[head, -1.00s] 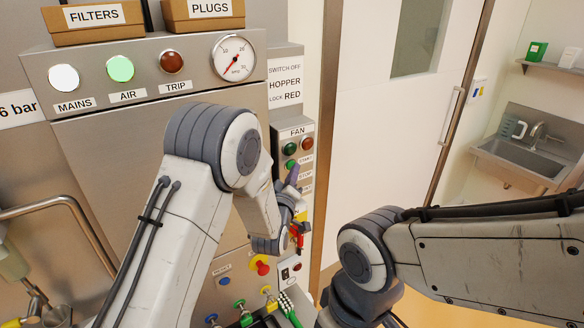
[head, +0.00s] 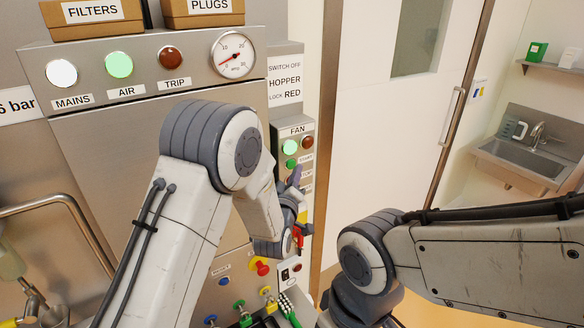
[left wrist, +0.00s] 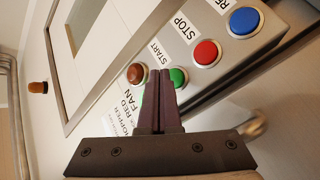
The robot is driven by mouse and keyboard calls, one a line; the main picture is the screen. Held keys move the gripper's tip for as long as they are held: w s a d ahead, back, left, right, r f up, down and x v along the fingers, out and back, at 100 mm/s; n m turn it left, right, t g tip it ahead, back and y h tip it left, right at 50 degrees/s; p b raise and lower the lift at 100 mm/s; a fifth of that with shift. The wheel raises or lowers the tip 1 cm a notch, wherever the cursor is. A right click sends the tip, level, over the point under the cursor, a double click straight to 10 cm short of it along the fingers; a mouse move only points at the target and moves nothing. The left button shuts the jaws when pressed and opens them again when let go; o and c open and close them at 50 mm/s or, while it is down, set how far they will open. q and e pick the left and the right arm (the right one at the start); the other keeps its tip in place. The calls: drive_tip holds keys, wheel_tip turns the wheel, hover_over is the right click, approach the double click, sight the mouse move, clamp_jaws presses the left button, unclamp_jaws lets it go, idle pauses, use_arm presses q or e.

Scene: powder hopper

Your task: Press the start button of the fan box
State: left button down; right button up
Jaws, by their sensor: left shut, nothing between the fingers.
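The fan box (head: 309,172) is a narrow grey panel labelled FAN in the head view. Its green start button (head: 291,163) sits below a brightly lit green lamp (head: 290,147) and a dark red-brown lamp (head: 307,141). My left gripper (head: 296,175) is shut and empty, with its tips just below the start button there. In the left wrist view, the closed tips (left wrist: 160,76) are at the left edge of the green button (left wrist: 179,78), partly covering it, beside the START label. I cannot tell whether they touch it. My right gripper is not in view.
A red stop button (left wrist: 205,53) and blue reset button (left wrist: 244,21) lie further along the box in the left wrist view. A red lock (head: 299,236) hangs near my left wrist. The hopper cabinet (head: 150,140) stands left. My right arm is at right.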

use_arm(q)
drive_tip(key=shift+s+d+b, duration=0.45)
drive_tip(key=shift+s+d, duration=0.3)
drive_tip(key=shift+s, duration=0.3)
drive_tip(key=shift+s+d+b, duration=0.45)
drive_tip(key=shift+s+d, duration=0.3)
drive_tip(key=shift+s, duration=0.25)
